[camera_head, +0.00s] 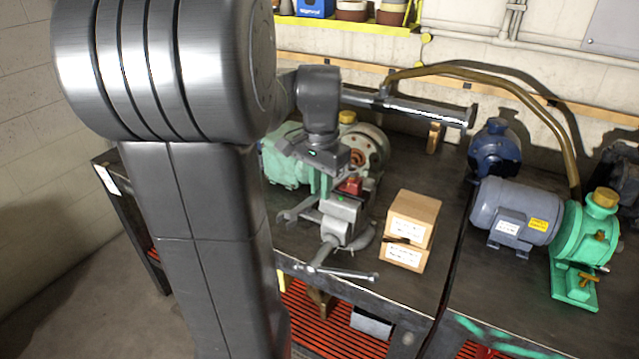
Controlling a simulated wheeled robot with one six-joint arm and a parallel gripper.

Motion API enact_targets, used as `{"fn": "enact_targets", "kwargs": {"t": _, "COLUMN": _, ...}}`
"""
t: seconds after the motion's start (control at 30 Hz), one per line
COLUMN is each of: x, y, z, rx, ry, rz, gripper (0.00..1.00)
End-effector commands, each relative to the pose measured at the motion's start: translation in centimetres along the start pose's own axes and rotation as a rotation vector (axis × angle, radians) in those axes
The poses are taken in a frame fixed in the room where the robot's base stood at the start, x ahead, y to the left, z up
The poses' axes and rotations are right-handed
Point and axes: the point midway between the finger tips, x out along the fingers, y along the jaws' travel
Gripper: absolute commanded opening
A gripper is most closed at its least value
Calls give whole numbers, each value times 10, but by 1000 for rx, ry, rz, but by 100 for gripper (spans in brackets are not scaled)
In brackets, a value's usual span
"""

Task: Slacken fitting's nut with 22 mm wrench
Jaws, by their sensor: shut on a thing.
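I cannot read a size on the wrench. A small red part (351,186) shows at the vise, beside my gripper. I cannot make out the fitting's nut for certain; small brass parts (586,279) show on the green pump at the right.
A grey motor (515,210) joins the green pump (587,235). A blue pump (494,148) stands at the back. A brown hose (500,84) arches above. The bench top (467,245) is bare between boxes and motor.

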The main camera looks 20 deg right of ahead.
Motion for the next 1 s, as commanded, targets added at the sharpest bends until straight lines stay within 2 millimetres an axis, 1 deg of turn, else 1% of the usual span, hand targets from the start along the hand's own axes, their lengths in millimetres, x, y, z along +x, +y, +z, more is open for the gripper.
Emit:
{"fn": "enact_targets", "kwargs": {"t": 0.3, "x": -1, "y": 20, "z": -2, "rx": -168, "ry": 1, "rz": -1, "gripper": 0}}
{"fn": "enact_targets", "kwargs": {"t": 0.43, "x": -1, "y": 23, "z": -2, "rx": -204, "ry": 2, "rz": -1, "gripper": 0}}
{"fn": "enact_targets", "kwargs": {"t": 0.77, "x": -1, "y": 25, "z": -3, "rx": -220, "ry": 2, "rz": -1, "gripper": 0}}
{"fn": "enact_targets", "kwargs": {"t": 1.0, "x": -2, "y": 41, "z": -9, "rx": -363, "ry": 2, "rz": -1, "gripper": 0}}
